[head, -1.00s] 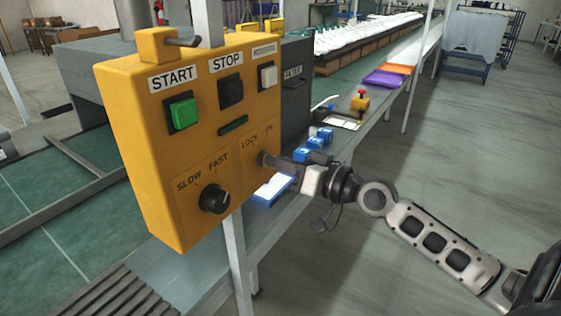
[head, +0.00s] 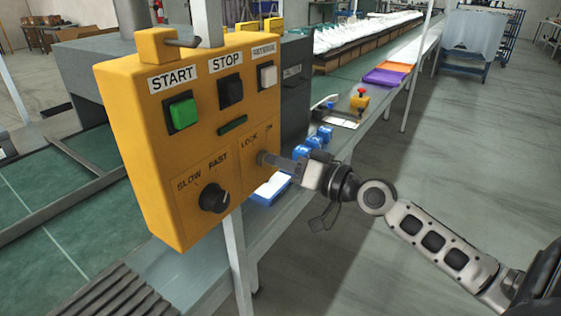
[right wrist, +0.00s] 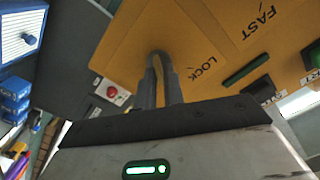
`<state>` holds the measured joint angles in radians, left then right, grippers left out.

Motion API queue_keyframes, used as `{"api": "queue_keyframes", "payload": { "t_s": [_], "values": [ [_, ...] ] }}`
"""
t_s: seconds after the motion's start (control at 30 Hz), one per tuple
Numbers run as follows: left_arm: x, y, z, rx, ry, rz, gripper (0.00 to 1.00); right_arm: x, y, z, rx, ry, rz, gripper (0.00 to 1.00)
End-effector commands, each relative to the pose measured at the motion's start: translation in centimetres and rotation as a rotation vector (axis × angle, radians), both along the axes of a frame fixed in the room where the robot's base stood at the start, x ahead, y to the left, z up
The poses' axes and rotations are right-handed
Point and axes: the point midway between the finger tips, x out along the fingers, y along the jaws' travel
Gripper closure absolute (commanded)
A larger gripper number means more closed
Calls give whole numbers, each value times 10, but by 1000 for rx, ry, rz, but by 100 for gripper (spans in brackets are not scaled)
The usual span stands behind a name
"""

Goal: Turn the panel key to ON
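The yellow control panel (head: 150,130) stands at the left in the head view. Its key switch (head: 261,157) is at the lower right of the face, below the LOCK and ON labels. My right gripper (head: 268,159) reaches it from the right, with its fingertips at the switch. In the right wrist view the two grey fingers (right wrist: 160,82) are close together around the key's place, under the LOCK label (right wrist: 203,68). They look shut on the key, which they mostly hide. The key's exact angle cannot be made out. My left gripper is not in view.
The panel also carries a green START button (head: 183,113), a black STOP button (head: 230,91), a white button (head: 267,75) and a black SLOW/FAST knob (head: 214,198). Open floor is at the right.

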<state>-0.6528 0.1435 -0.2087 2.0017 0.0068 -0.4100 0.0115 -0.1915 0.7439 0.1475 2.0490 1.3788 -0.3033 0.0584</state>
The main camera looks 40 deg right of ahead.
Motion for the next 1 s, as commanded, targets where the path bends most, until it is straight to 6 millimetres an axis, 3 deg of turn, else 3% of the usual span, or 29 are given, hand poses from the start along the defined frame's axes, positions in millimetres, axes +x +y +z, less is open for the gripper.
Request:
{"api": "queue_keyframes", "payload": {
  "t_s": [0.47, 0.7, 1.0],
  "values": [
    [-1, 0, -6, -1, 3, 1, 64, -7, -3, -3, -2, 1, 0, 73],
    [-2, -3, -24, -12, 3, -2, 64, -43, -18, -9, -2, 4, -1, 73],
    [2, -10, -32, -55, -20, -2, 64, -96, -40, -6, 2, 1, -4, 73]
  ]
}}
